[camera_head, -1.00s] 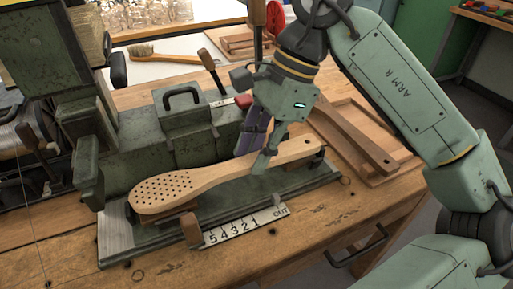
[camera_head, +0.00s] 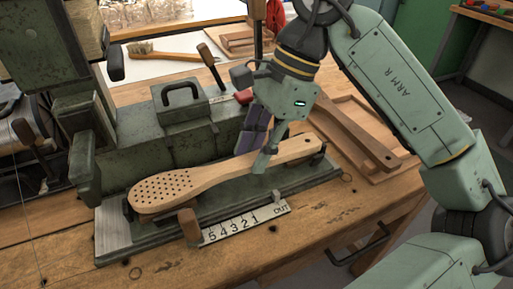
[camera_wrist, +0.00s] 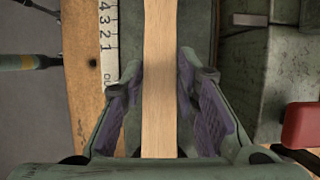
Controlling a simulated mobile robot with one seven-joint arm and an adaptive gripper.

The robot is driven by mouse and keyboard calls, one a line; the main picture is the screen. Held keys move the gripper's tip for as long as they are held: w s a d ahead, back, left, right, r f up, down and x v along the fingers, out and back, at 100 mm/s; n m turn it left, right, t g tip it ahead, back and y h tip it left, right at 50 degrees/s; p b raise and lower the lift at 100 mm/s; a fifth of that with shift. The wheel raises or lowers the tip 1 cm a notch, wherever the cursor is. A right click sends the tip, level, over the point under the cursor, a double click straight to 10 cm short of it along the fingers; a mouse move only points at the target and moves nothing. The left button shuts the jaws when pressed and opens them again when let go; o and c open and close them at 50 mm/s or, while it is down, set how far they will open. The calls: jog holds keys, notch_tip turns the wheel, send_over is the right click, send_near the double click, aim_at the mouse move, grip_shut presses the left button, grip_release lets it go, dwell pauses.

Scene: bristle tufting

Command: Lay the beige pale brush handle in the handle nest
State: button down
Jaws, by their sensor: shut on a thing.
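The beige pale brush handle (camera_head: 195,184) lies lengthwise over the green bed of the handle nest (camera_head: 222,205), its perforated head at the left and its holed tail at the right. My gripper (camera_head: 262,158) is shut on its narrow neck from above. In the wrist view the handle (camera_wrist: 159,80) runs straight between my purple-padded fingers (camera_wrist: 158,110). A wooden block (camera_head: 189,224) of the nest stands at the front near the head. Whether the handle rests on the supports or is slightly above them, I cannot tell.
A numbered scale (camera_head: 245,222) lies along the bench's front. The green machine housing (camera_head: 185,120) with its black handle stands close behind the nest. A darker brush handle (camera_head: 355,135) lies in a wooden tray at the right. Another brush (camera_head: 160,53) lies at the back.

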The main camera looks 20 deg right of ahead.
jog(key=shift+f+b, duration=0.45)
dwell(0.7)
jog(key=c, duration=1.2)
grip_release()
jog(key=shift+o, duration=0.6)
jog(key=o, duration=0.3)
jog(key=shift+r, duration=0.15)
jog(key=shift+r+p, duration=2.45)
jog(key=shift+r, duration=0.95)
jog(key=shift+s, duration=0.1)
